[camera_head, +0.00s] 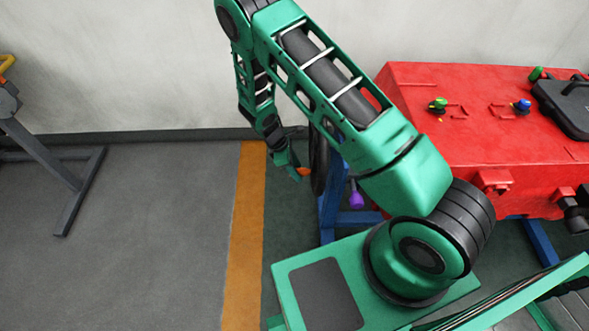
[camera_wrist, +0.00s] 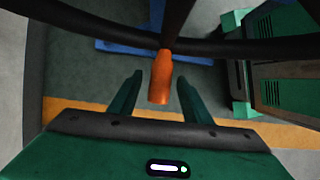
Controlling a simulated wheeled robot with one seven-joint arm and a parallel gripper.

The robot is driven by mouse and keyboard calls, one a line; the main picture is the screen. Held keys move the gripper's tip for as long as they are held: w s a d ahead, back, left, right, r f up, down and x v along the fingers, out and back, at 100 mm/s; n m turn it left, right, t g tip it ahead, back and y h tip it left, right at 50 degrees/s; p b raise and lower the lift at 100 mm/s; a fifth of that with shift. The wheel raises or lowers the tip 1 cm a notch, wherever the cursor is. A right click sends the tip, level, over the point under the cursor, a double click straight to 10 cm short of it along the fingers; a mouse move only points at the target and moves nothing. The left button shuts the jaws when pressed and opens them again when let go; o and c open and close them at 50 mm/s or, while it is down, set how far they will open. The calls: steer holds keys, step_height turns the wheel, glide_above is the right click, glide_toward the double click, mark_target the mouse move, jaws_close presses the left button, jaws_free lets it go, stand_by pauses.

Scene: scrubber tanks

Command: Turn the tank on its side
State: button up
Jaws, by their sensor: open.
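The red tank (camera_head: 440,145) lies on a blue stand (camera_head: 333,190) at the right of the head view. A black handwheel (camera_head: 319,165) stands at its left end, partly hidden behind my arm. An orange handle (camera_head: 304,171) sticks out from the wheel. In the wrist view the wheel's dark rim (camera_wrist: 85,32) crosses the top, and the orange handle (camera_wrist: 161,85) appears between my fingers. My gripper (camera_head: 289,165) is open at the handle, with a gap on both sides. I cannot tell how deep the handle sits between the fingers.
Green and blue valves (camera_head: 438,104) (camera_head: 521,106) and a black case (camera_head: 568,105) sit on the tank top. A purple knob (camera_head: 356,197) hangs below it. An orange floor stripe (camera_head: 246,230) runs beside the stand. Grey floor at left is clear up to a grey stand (camera_head: 45,150).

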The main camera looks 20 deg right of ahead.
jaws_close()
